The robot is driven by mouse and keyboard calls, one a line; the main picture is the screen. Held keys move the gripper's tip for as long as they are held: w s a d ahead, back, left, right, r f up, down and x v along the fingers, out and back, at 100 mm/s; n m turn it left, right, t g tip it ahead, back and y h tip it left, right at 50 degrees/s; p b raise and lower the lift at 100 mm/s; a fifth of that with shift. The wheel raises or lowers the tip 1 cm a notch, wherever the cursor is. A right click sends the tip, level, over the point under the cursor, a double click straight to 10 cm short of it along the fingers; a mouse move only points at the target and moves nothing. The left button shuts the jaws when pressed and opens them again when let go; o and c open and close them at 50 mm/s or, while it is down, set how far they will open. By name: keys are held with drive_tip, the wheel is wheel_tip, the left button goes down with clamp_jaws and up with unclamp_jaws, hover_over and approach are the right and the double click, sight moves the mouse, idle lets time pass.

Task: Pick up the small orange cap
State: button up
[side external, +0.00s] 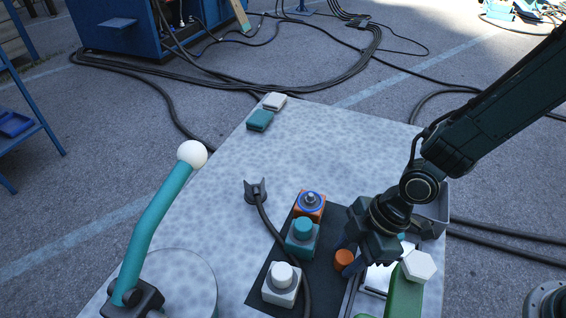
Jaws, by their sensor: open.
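The small orange cap (345,260) is a short round piece near the right edge of the dark mat, right of the teal block. My gripper (353,257) comes in from the right and points down, with its fingertips low around the cap. Its jaws are open. One dark finger shows just behind the cap and another to its right. I cannot tell whether either touches it. Part of the space between the fingers is hidden by the gripper body.
Orange (309,207), teal (302,239) and white (281,285) knobbed blocks stand left of the cap, beside a black cable. A white hexagonal piece (419,265) and a green part (404,296) are close right. A teal lever (155,228) stands left.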

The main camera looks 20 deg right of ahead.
drive_tip(key=c, duration=0.7)
drive_tip(key=shift+r, duration=0.1)
wheel_tip(320, 180, up, 20)
drive_tip(key=shift+f, duration=0.1)
idle(0.8)
drive_tip(key=shift+r, duration=0.2)
idle(0.4)
wheel_tip(320, 180, up, 5)
hover_over(348, 256)
drive_tip(key=shift+f, duration=0.2)
idle(0.8)
